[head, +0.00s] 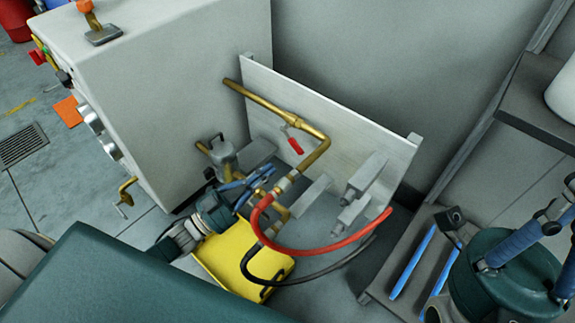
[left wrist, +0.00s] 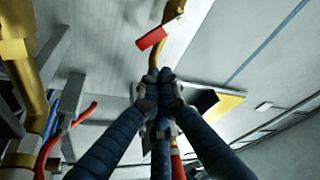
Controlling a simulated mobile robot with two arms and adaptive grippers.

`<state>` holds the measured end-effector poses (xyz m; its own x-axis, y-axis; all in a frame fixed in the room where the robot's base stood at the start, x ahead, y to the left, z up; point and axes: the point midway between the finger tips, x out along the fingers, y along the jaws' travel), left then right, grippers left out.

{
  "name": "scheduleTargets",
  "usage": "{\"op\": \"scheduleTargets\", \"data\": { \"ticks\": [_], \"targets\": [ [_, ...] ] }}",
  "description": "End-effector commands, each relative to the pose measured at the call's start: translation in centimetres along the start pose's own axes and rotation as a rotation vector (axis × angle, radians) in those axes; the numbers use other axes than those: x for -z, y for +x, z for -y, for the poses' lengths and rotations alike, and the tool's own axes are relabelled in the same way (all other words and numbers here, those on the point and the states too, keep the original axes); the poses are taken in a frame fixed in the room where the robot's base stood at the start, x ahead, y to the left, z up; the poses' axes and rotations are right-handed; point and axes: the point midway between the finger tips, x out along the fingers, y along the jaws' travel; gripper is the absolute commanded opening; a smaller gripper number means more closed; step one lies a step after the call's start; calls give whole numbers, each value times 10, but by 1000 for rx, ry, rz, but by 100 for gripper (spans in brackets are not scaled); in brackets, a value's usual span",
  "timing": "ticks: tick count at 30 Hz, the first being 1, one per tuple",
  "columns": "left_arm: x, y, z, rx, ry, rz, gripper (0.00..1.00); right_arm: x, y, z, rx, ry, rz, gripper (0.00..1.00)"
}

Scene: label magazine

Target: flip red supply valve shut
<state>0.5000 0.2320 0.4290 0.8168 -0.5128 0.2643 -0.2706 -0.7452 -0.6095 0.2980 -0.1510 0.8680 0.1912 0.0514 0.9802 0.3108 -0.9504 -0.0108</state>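The red valve handle (head: 295,145) hangs from the brass pipe (head: 303,126) on the pale panel in the head view. In the left wrist view the red handle (left wrist: 152,38) is just beyond the fingertips, with a small gap showing. My left gripper (head: 246,184) is left of and below the handle in the head view. Its blue fingers come together at the tips (left wrist: 160,78), with nothing visible between them. My right gripper's teal body (head: 508,272) and blue fingers are at the right edge; their tips are cut off.
A red hose (head: 320,249) and a black hose curve below the panel (head: 345,128). A yellow tray (head: 222,252) lies under my left gripper. Grey fittings (head: 366,175) stick out right of the handle. A large pale cabinet (head: 175,75) stands left.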

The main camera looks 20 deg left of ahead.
Motion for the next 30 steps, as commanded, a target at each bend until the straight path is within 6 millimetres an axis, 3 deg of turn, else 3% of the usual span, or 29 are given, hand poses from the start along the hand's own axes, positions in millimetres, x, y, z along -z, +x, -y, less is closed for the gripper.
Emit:
{"op": "scheduleTargets", "data": {
  "ticks": [15, 21, 30],
  "targets": [
    [-1, 84, 0, 2, -1, 0, 0, -4, 5, 1, 24, -7, -51, 0],
    [0, 94, 1, 1, -1, 3, 0, -4, 7, 2, 28, -8, -61, 0],
    [0, 95, 1, 1, -1, 3, 0, -3, 9, 2, 30, -9, -64, 0]
  ]
}}
